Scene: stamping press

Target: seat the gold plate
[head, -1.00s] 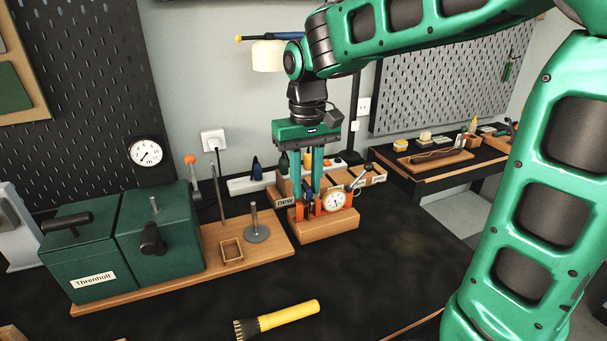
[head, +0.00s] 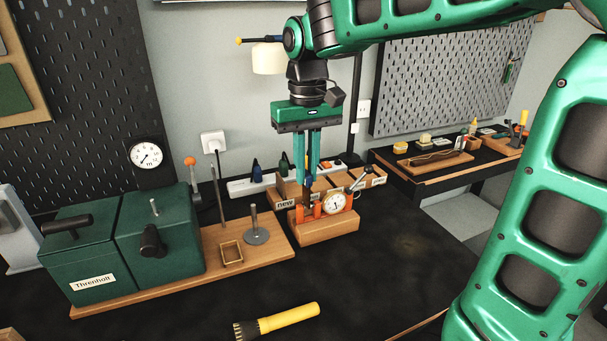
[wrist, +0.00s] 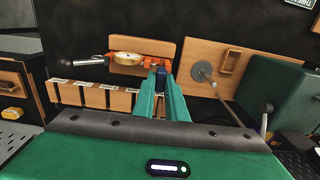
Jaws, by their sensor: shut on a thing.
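My gripper (head: 308,184) points straight down over the orange gauge fixture (head: 309,212) on its wooden block. Its two fingers are close together on a small dark blue piece, which shows between the fingertips in the wrist view (wrist: 161,73). The fingers hide much of this piece, and I cannot tell whether it still touches the fixture. I cannot make out a gold plate for certain.
A white dial gauge (head: 334,203) sits on the fixture. Labelled wooden bins (head: 285,203) stand behind it. A round metal stand with an upright rod (head: 256,236) and an orange-knobbed lever (head: 190,161) are left. A yellow brush (head: 288,317) lies in front. The dark bench is clear at right.

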